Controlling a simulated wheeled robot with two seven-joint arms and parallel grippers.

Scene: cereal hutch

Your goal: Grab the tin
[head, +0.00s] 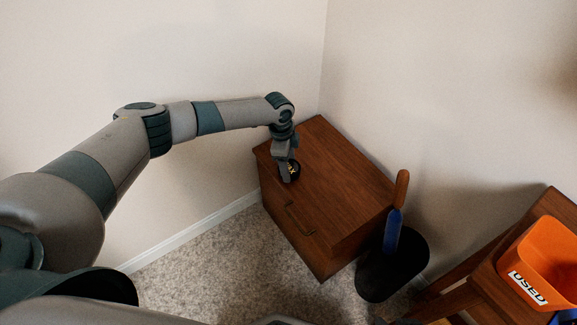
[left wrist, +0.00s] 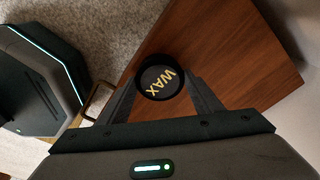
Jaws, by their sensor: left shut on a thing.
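The tin (left wrist: 161,80) is small, round and black, with yellow lettering "WAX" on its top. In the left wrist view it sits between the two fingers of my left gripper (left wrist: 162,88), which is shut on it. In the head view the tin (head: 294,170) is partly hidden by my left gripper (head: 287,172), at the left edge of the wooden cabinet top (head: 335,170). I cannot tell whether the tin touches the wood. My right gripper is not in view.
The brown cabinet stands in the room corner, with a drawer handle (head: 299,220) on its front. A black bin (head: 392,268) with a blue and wooden handle stands beside it. An orange container (head: 548,258) labelled "USED" sits on a wooden stand at right. The rest of the cabinet top is clear.

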